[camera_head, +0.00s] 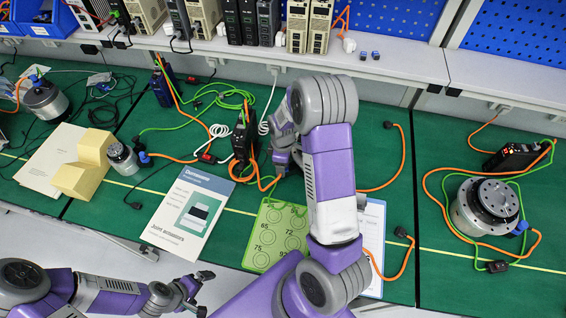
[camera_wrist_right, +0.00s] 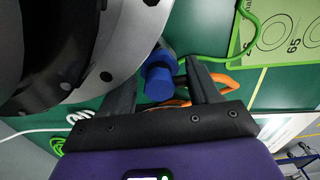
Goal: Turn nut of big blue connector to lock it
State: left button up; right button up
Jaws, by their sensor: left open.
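The big blue connector (camera_wrist_right: 160,78) shows in the right wrist view, beside a large dark and grey round actuator (camera_wrist_right: 60,50). An orange cable lies behind it. My right gripper (camera_wrist_right: 163,82) has its two dark fingers spread on either side of the connector. I see a gap to the right finger; whether the left finger touches the connector I cannot tell. In the head view my right arm hides this connector and most of its actuator. My left gripper (camera_head: 204,292) is open and empty at the lower left, in front of the table edge.
A green number mat (camera_head: 262,238) and a booklet (camera_head: 190,212) lie left of my right arm. Another actuator (camera_head: 486,207) with cables stands at the right, and a small one (camera_head: 122,158) at the left. Orange and green cables cross the green table. Power units line the back shelf.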

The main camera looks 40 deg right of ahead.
jog(key=shift+o, duration=0.2)
jog(key=shift+r+p, duration=0.8)
jog(key=shift+r, duration=3)
